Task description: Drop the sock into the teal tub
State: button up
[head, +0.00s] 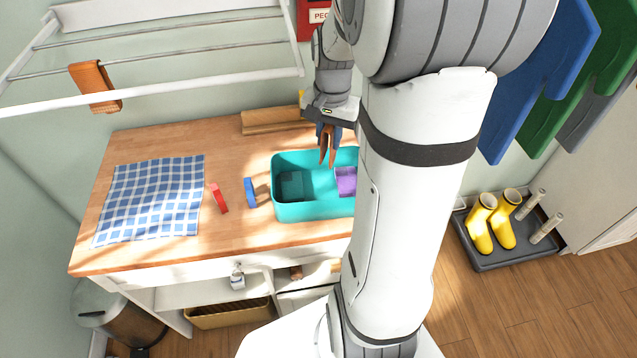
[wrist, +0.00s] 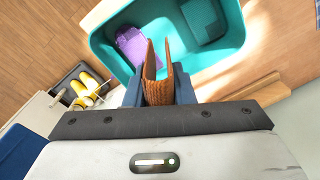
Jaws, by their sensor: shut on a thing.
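My gripper (head: 328,133) is shut on a rust-brown sock (head: 327,153), which hangs down in two flaps. In the wrist view the sock (wrist: 158,88) sits between the fingers of my gripper (wrist: 160,95). The teal tub (head: 305,210) stands on the wooden bench top, partly hidden by my arm. The sock hangs above the tub's back part; its exact height over the rim is hard to tell. The tub also shows in the wrist view (wrist: 182,55), beyond the sock. Inside the tub are a purple item (head: 345,181) and a dark teal item (head: 291,186).
A checked cloth (head: 150,198) lies farther left. A wooden block (head: 272,120) is behind the tub. Another brown cloth (head: 95,86) hangs on the drying rack (head: 160,52) above.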

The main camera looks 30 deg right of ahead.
notch_tip(320, 180, down, 5)
jog(key=b, duration=0.3)
jog(key=shift+f, duration=0.1)
jog(key=o, duration=1)
jog(key=shift+o, duration=0.2)
notch_tip(320, 180, up, 8)
jog(key=shift+f+b, duration=0.1)
jog(key=shift+b, duration=0.4)
